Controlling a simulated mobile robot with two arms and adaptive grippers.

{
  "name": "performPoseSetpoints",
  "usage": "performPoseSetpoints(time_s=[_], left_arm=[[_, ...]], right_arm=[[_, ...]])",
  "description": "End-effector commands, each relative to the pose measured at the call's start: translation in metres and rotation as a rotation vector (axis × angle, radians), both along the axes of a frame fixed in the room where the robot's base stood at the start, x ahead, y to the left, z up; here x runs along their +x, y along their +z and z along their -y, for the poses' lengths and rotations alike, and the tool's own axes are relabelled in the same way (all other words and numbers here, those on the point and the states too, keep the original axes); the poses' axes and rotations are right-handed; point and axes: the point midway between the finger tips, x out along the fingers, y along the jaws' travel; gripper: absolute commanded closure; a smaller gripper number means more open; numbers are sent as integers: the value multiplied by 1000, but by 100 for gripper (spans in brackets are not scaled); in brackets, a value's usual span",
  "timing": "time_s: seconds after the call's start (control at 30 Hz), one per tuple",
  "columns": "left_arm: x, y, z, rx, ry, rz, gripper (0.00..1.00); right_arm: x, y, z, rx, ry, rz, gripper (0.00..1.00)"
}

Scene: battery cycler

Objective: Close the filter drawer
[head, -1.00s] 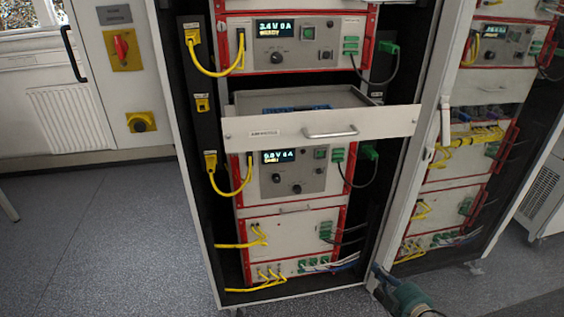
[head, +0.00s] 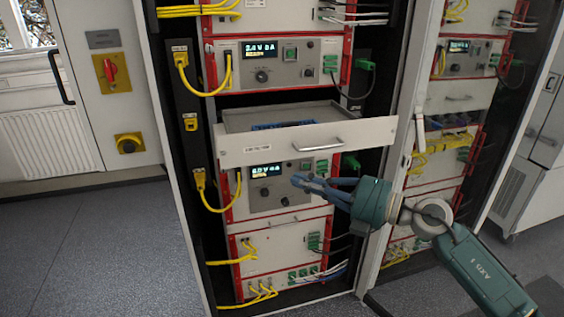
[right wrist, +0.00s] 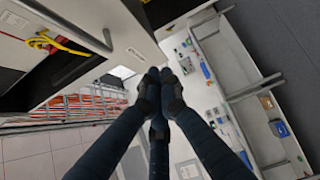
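The filter drawer is pulled out of the middle of the open rack in the head view, showing its grey tray with something blue inside. Its white front panel (head: 270,147) carries a bar handle (head: 319,142) and a small label at the left. My right gripper (head: 298,180) is below the drawer front, under the handle, and appears apart from it. In the right wrist view its dark fingers (right wrist: 161,82) come together at the tips with nothing visible between them. A white labelled panel (right wrist: 135,38) shows just beyond the fingertips. My left gripper is not in view.
A power unit with a lit display (head: 267,171) sits right below the drawer, and another (head: 260,50) above it. Yellow cables (head: 215,205) loop at the rack's left side, green plugs (head: 351,161) at its right. A second rack stands to the right.

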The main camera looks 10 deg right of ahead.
Motion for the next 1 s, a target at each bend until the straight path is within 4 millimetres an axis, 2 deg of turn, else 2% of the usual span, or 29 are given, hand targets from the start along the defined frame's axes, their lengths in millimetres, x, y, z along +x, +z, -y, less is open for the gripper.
performPoseSetpoints(time_s=[0.03,0.2,0.4,0.6,1.0], left_arm=[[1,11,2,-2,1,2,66],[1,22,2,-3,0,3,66],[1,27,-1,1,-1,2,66],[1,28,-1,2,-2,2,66],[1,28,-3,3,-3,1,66]], right_arm=[[9,7,-9,6,1,2,100],[34,5,-33,5,-1,1,100],[60,1,-31,3,-2,-2,100],[68,0,-31,1,-1,0,100],[69,-1,-31,1,-1,-1,100]])
